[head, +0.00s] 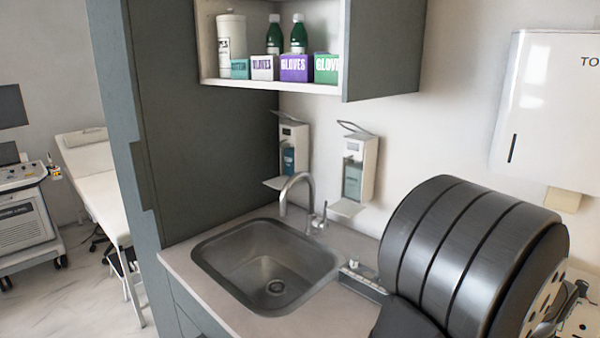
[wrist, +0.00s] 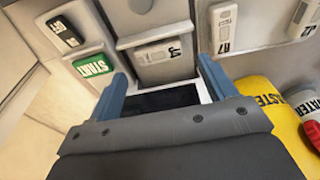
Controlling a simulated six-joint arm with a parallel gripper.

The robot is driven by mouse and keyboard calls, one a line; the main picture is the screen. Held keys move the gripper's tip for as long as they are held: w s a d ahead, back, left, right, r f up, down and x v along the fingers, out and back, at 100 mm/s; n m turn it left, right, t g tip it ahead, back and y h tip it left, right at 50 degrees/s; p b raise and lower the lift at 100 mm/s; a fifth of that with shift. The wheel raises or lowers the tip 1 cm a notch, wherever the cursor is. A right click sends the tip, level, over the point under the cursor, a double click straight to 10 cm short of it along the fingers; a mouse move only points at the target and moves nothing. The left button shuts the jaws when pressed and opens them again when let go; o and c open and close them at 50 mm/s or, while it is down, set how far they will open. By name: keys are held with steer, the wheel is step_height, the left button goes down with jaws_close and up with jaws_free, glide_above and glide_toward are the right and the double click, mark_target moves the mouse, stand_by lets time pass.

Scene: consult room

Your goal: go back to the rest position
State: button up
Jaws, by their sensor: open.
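My gripper (wrist: 161,72) shows in the wrist view, with its two blue fingers apart. A dark rectangular opening or panel (wrist: 160,100) lies between and beyond the fingers, and nothing is seen held. In the head view my gripper is not seen; a large dark ribbed cylinder at the right looks like part of my own arm and hides the counter behind it.
In the head view a steel sink (head: 265,265) with a tap (head: 295,182) is set in the counter. Two wall dispensers (head: 293,150) (head: 357,170), an open shelf (head: 270,84) and a towel box (head: 545,105) surround it. A green START label (wrist: 93,65) and yellow item (wrist: 265,105) show in the wrist view.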

step_height(320, 180, down, 4)
steer(key=shift+r, duration=0.1)
step_height(320, 180, up, 12)
steer(key=s+a, duration=0.1)
steer(key=f, duration=0.7)
steer(key=w+d+f, duration=0.1)
steer(key=f, duration=0.3)
steer(key=shift+f, duration=0.35)
step_height(320, 180, up, 4)
steer(key=shift+f, duration=0.1)
steer(key=s+r, duration=0.7)
steer(key=s, duration=0.4)
steer(key=w+a+m+g, duration=0.2)
steer(key=w+a+m, duration=1)
steer(key=w+m, duration=0.3)
steer(key=shift+w+a+f, duration=0.35)
steer(key=shift+w+f, duration=0.05)
steer(key=shift+w, duration=0.15)
